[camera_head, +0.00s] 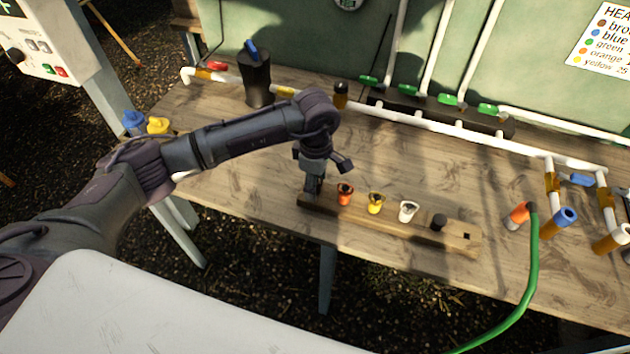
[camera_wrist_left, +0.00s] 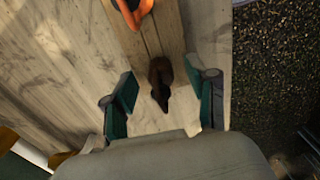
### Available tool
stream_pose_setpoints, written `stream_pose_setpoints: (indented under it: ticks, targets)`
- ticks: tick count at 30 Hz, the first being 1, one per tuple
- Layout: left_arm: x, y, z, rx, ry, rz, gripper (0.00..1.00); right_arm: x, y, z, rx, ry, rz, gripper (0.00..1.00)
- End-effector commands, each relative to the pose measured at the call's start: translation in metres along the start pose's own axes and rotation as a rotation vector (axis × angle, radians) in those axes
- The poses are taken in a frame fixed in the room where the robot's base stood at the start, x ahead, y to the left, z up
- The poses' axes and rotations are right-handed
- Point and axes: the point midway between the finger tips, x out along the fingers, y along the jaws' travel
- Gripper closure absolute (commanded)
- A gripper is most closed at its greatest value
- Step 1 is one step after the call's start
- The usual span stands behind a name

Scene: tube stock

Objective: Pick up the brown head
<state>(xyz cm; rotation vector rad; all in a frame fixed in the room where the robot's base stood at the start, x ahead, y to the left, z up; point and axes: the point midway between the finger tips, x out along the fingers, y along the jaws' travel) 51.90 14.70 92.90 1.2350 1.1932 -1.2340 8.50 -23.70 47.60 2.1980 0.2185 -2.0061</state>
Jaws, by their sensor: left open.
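The brown head (camera_wrist_left: 160,78) is a small dark brown piece at the end of the wooden rack (camera_head: 458,240). In the left wrist view it lies between the two spread fingers of my left gripper (camera_wrist_left: 165,97), with a gap on both sides. In the head view my left gripper (camera_head: 313,186) points down over the left end of the rack and hides the brown head. An orange head (camera_head: 345,194) stands beside it on the rack; it also shows at the top of the left wrist view (camera_wrist_left: 132,12). My right gripper is not seen.
Yellow (camera_head: 376,203) and white (camera_head: 408,211) heads and a dark peg (camera_head: 438,222) stand farther right on the rack. A green hose (camera_head: 532,270) and pipe ends with a blue cap (camera_head: 565,215) are at the right. A black canister (camera_head: 257,82) stands at the back left.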

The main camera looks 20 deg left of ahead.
Motion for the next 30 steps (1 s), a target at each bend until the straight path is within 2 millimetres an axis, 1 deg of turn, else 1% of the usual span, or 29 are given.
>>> stream_pose_setpoints:
  ticks: [5,6,8,9,14,25,30]
  targets:
    - [0.001,0.000,0.000,0.000,0.000,0.000,0.42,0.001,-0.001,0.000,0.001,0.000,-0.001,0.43]
    - [0.001,0.000,0.000,0.000,0.000,0.000,0.46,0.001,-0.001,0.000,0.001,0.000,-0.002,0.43]
    - [0.001,0.000,0.000,0.000,0.000,0.000,0.56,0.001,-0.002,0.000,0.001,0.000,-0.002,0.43]
    - [0.001,0.000,0.000,0.000,0.000,0.000,0.62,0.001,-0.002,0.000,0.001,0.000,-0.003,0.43]
    - [0.000,0.000,0.000,0.000,0.000,0.000,0.89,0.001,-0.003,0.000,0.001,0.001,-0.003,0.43]
    - [-0.002,0.000,0.000,0.000,-0.001,0.001,0.90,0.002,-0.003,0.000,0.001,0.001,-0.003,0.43]
    - [-0.013,0.001,0.000,0.000,0.000,0.004,0.90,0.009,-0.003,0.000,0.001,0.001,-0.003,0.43]
